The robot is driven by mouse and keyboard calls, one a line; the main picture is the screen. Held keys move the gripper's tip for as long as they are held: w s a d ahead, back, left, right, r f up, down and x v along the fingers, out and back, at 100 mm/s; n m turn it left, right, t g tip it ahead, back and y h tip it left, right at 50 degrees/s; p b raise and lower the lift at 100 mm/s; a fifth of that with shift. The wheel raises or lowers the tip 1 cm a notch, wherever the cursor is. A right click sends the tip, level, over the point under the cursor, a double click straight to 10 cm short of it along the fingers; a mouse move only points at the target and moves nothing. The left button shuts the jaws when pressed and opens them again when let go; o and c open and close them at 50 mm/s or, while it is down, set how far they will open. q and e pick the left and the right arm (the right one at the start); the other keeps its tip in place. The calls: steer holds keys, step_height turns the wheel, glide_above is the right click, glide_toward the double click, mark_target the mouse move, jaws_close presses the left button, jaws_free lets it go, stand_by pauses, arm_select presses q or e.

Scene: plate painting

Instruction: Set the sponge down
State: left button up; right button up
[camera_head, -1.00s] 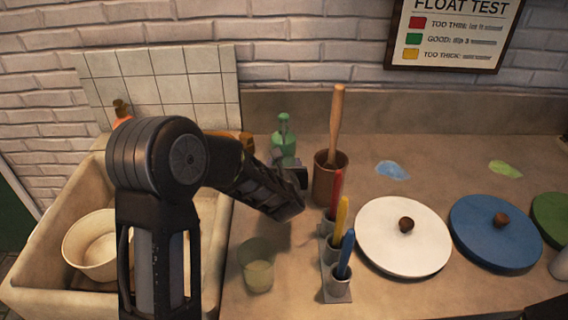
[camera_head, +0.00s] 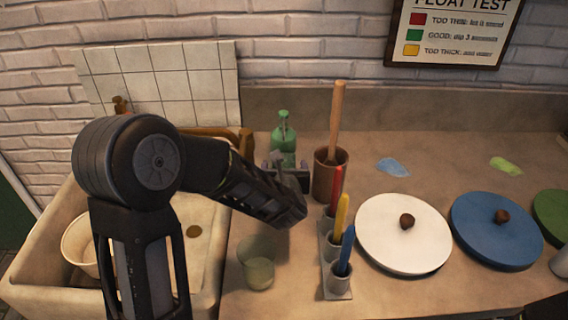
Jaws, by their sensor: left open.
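I cannot make out the sponge; it may be hidden behind my left arm. My left arm comes in from the left over the sink and reaches down to the right. Its gripper (camera_head: 288,172) is at the counter's back part, in front of the green bottle (camera_head: 284,138) and left of the brown pot (camera_head: 328,182). The gripper is open, but the forearm covers much of it and the counter beneath. My right gripper is out of view.
A sink (camera_head: 50,262) with a pale bucket (camera_head: 78,246) is at left. A clear cup (camera_head: 259,273) stands on the counter (camera_head: 300,240). A holder (camera_head: 338,294) with red, yellow and blue tools is right of it. White (camera_head: 380,240) and blue (camera_head: 485,235) lidded discs lie further right.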

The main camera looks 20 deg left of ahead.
arm_select(q)
steer(key=v, duration=0.7)
steer(key=shift+s+d+r, duration=0.1)
steer(key=shift+s+r, duration=0.05)
steer(key=shift+s, duration=0.15)
